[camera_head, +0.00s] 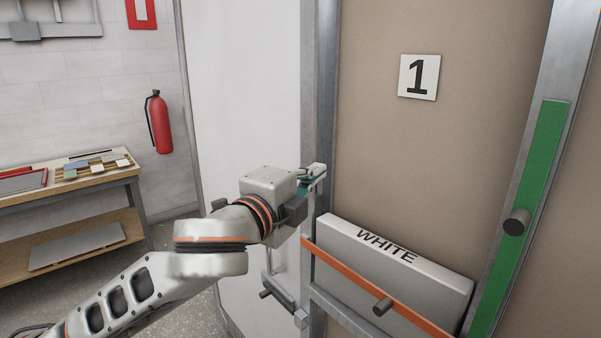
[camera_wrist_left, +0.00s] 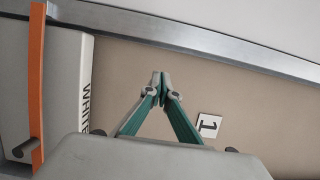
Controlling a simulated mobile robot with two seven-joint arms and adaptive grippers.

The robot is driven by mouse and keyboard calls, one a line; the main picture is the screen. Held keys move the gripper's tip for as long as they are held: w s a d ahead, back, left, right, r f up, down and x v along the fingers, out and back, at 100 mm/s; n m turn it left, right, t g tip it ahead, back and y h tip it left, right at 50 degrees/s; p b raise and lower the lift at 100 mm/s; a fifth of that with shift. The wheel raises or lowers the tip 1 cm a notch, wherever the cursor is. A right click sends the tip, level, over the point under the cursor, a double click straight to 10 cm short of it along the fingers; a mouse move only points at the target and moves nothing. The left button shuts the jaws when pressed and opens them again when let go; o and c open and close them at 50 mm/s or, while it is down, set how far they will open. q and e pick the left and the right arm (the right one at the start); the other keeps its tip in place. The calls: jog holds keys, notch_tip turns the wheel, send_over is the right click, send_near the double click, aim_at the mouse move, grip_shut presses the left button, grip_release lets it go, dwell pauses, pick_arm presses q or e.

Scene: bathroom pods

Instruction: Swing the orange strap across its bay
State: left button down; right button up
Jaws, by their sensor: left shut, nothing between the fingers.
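The orange strap (camera_head: 345,274) runs slantwise across the front of bay 1, from the left metal post down to the lower right. A round grey knob (camera_head: 383,306) sticks out from it. Behind it stands a pale box (camera_head: 395,262) marked WHITE. In the left wrist view the strap (camera_wrist_left: 37,75) lies at the left edge, apart from the fingers. My left gripper (camera_head: 314,180) is shut and empty by the left post, above the strap's left end; its closed fingertips (camera_wrist_left: 160,86) show in the wrist view. My right gripper is not in view.
A green strap (camera_head: 525,210) with a knob stands along the right post. A number 1 plate (camera_head: 418,77) is on the back panel. A metal bar with a dark handle (camera_head: 279,297) is low by the left post. A workbench (camera_head: 100,185) stands far left.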

pick_arm(q)
jog(key=s+a, duration=0.4)
jog(key=a, duration=0.2)
jog(key=shift+s, duration=0.15)
jog(key=shift+d, duration=0.1)
dwell(0.3)
